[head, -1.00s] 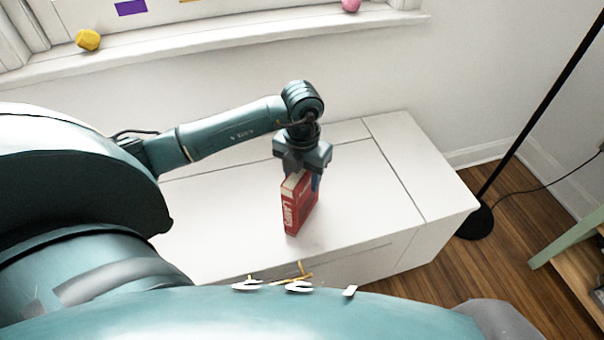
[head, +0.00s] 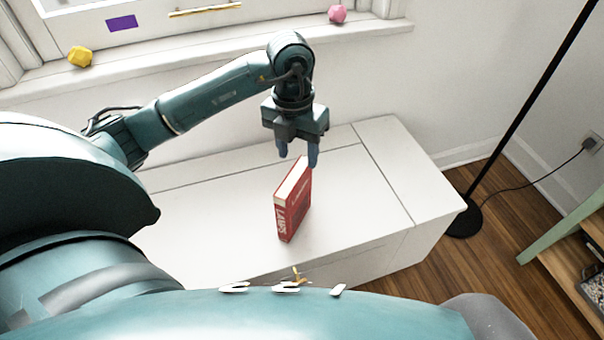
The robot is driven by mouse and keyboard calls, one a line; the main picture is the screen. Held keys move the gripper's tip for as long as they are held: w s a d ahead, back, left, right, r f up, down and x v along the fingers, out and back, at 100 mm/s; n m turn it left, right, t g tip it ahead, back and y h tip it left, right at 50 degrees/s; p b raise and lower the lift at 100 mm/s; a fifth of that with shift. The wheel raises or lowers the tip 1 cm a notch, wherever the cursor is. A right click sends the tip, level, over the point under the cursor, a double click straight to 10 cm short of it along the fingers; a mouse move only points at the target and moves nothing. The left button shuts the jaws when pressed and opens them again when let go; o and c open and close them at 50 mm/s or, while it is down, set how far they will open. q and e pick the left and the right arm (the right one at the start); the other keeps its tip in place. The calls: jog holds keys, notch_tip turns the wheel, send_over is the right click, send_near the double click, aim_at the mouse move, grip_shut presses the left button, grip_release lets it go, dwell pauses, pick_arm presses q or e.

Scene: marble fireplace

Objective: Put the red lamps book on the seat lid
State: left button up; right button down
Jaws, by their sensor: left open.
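The red lamps book (head: 291,208) stands upright on the white seat lid (head: 225,215), its spine with white lettering facing the front. My left gripper (head: 298,157) is open and empty just above the back top corner of the book, with its fingers pointing down. In the picture one fingertip slightly overlaps the book's top back edge; I cannot tell if they touch. My right gripper is not in the view.
A window sill behind holds a yellow lump (head: 80,56) and a pink one (head: 337,13). A black lamp stand (head: 463,217) stands on the wooden floor right of the bench. The lid is clear around the book.

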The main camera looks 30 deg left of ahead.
pick_arm(q)
jog(key=s+d+m+g+h, duration=0.1)
jog(key=s+d+h, duration=0.4)
jog(key=d, duration=0.4)
jog(key=s+d+m+g+h, duration=0.2)
jog(key=s+d+h, duration=0.25)
jog(key=d, duration=0.45)
jog(key=s+d+r+n+t+h, duration=0.1)
jog(key=d+r+n+t+h, duration=0.4)
jog(key=r+n+t+h, duration=0.45)
jog(key=w+a+n+t+y, duration=0.3)
jog(key=a+n+t+y, duration=0.3)
jog(key=n+t, duration=0.7)
jog(key=s+a+f+n+g+y, duration=0.2)
jog(key=f+n+g+y, duration=0.1)
jog(key=f+n, duration=0.3)
jog(key=s+a+f+n+g+y, duration=0.2)
jog(key=f+n+y, duration=0.3)
jog(key=f, duration=0.3)
jog(key=shift+s+a+n+g+y, duration=0.35)
jog(key=shift+s+g+y, duration=0.05)
jog(key=shift+g, duration=0.15)
